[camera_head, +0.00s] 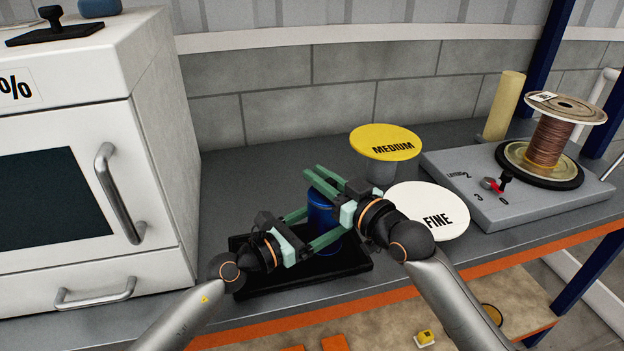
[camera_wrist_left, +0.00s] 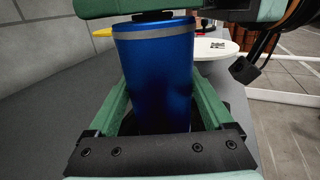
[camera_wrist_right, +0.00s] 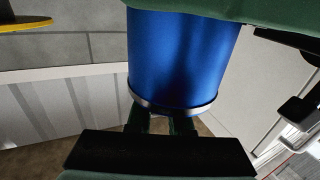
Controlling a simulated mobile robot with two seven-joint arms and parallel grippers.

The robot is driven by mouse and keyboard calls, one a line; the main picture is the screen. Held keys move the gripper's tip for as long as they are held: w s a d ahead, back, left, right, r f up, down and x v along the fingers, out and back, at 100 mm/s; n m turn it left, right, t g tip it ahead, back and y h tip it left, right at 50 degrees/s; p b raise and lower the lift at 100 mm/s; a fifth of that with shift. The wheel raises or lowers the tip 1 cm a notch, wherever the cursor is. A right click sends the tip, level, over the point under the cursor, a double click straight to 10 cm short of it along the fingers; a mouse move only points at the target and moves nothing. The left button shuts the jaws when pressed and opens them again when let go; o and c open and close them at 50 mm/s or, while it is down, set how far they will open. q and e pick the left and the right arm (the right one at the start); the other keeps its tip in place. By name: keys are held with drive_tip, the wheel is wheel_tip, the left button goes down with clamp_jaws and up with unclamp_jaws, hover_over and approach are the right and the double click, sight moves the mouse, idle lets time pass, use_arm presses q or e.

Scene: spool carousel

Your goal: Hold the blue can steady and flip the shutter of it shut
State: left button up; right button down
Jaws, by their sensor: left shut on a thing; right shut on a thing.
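The blue can (camera_head: 321,214) stands upright in a black tray (camera_head: 262,284) on the grey bench. My left gripper (camera_head: 325,222) is shut on its body, with one finger on each side; in the left wrist view the can (camera_wrist_left: 155,75) fills the gap between the fingers. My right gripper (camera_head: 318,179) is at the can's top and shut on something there. In the right wrist view its fingers (camera_wrist_right: 158,124) reach past the can's rim (camera_wrist_right: 172,109). The can's shutter is hidden by the fingers, so its angle cannot be told.
A yellow "MEDIUM" disc (camera_head: 385,138) and a white "FINE" disc (camera_head: 425,212) stand right of the can. Farther right is a grey base (camera_head: 476,205) with a copper spool (camera_head: 552,140). A white oven-like cabinet (camera_head: 160,150) stands left. Behind is a block wall.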

drive_tip(key=shift+w+d, duration=0.3)
drive_tip(key=shift+d, duration=0.1)
drive_tip(key=c, duration=0.8)
unclamp_jaws()
drive_tip(key=v, duration=1.2)
drive_tip(key=shift+a, duration=0.1)
use_arm(q)
drive_tip(key=o, duration=1.4)
